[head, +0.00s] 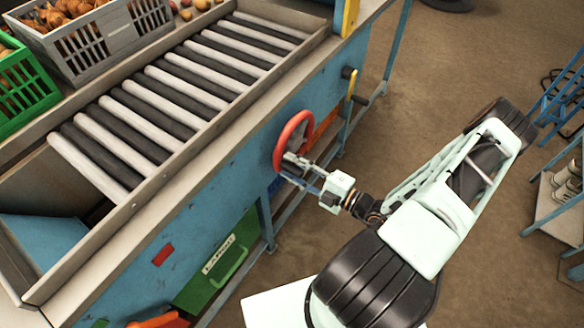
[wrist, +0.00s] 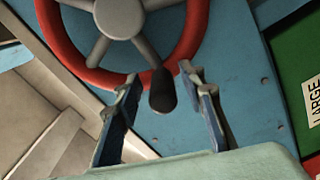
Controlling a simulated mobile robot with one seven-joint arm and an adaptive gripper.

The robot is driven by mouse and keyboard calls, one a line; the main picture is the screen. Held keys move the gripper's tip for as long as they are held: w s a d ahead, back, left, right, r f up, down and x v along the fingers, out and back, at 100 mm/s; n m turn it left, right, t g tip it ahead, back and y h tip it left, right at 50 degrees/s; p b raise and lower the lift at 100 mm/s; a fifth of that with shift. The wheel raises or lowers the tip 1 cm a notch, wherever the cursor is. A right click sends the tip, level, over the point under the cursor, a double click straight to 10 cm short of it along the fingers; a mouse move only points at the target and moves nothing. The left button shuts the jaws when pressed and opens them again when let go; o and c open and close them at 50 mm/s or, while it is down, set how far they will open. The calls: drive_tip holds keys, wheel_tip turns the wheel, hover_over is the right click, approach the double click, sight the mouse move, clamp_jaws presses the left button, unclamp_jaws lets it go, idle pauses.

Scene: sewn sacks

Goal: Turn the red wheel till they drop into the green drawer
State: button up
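The red wheel (head: 279,150) is on the blue side of the roller machine. In the wrist view the wheel (wrist: 188,48) shows grey spokes and a dark handle knob (wrist: 162,92) at its lower rim. My gripper (head: 287,168) is at the wheel. In the wrist view my gripper (wrist: 159,78) is open, its fingers on either side of the knob with small gaps. The green drawer (head: 205,284), labelled LARGE, is low on the machine's side, left of the wheel; it also shows in the wrist view (wrist: 290,58). Its inside is hidden.
Grey and black rollers (head: 150,103) run along the machine top. A few round fruits or vegetables (head: 186,14) lie at its back edge. A grey crate (head: 105,42) and a green crate (head: 25,85) stand at the back left. A blue-framed shelf (head: 560,205) is at right.

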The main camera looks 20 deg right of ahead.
drive_tip(key=shift+s, duration=0.15)
drive_tip(key=v, duration=1.2)
idle(1.1)
